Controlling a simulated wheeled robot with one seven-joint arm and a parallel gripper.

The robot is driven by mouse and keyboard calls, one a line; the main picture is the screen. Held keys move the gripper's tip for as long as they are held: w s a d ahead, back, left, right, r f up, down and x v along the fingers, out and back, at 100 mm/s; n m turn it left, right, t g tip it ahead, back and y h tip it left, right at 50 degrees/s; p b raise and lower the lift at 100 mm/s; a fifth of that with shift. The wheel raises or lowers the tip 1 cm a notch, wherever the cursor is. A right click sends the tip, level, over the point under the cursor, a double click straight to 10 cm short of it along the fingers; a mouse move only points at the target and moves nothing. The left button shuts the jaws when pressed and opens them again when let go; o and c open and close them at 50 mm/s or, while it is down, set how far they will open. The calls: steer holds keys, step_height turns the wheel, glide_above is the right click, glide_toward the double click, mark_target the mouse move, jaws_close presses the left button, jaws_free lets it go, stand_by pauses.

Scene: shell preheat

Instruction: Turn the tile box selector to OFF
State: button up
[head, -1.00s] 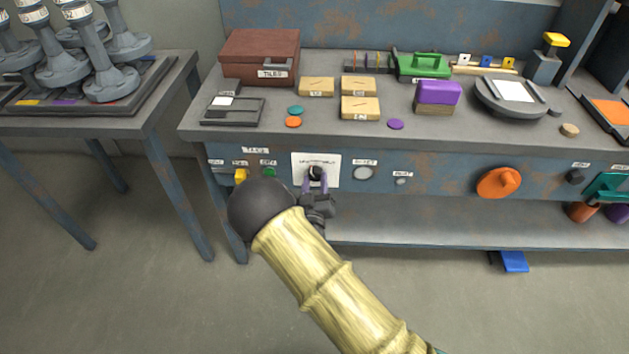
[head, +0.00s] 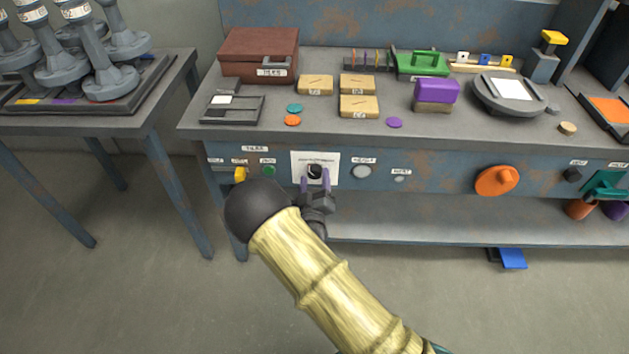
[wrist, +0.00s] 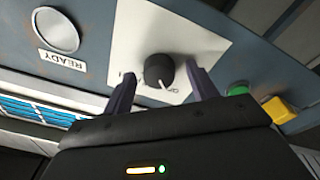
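The tile box selector is a small black knob (wrist: 159,70) with a white pointer line, on a white plate (wrist: 205,45) on the blue front panel. In the wrist view the pointer aims down and slightly right, near a partly hidden label. The knob also shows in the head view (head: 315,171). My gripper (wrist: 161,88) is open, with one dark finger on either side of the knob and gaps visible on both sides. It also shows in front of the plate in the head view (head: 315,182). The brown tile box (head: 258,55) is shut on the bench top.
Left of the selector on the panel are a yellow switch (head: 240,174) and a green button (head: 268,171). Right of it are a round READY lamp (head: 362,171) and an orange knob (head: 496,181). A table with grey stands (head: 90,82) is at the left.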

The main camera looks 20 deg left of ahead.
steer(key=shift+s, duration=0.1)
steer(key=p+v, duration=0.1)
steer(key=v, duration=1.6)
steer(key=shift+d, duration=0.1)
